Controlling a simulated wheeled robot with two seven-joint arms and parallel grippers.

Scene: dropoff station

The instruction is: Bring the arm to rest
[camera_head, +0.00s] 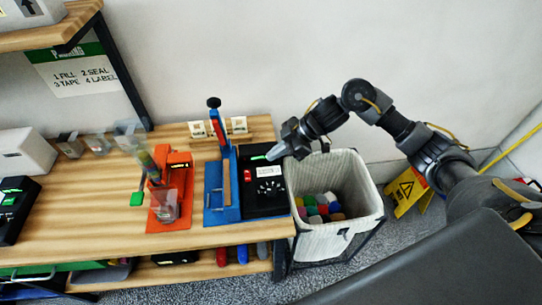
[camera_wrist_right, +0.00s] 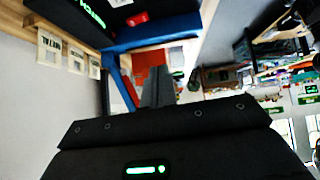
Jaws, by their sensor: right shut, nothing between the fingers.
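My right arm comes in from the right of the head view and arches over the bin. My right gripper (camera_head: 277,151) is shut and empty, over the right end of the table beside the black device. In the right wrist view the closed fingers (camera_wrist_right: 158,88) show together in the middle, with nothing between them. My left gripper is not in either view.
The wooden table (camera_head: 100,195) carries a black device (camera_head: 265,200), a blue press (camera_head: 222,207) and an orange device (camera_head: 175,200). A grey-white bin (camera_head: 360,185) with several coloured pieces stands right of the table. A yellow warning sign (camera_head: 405,190) stands behind it.

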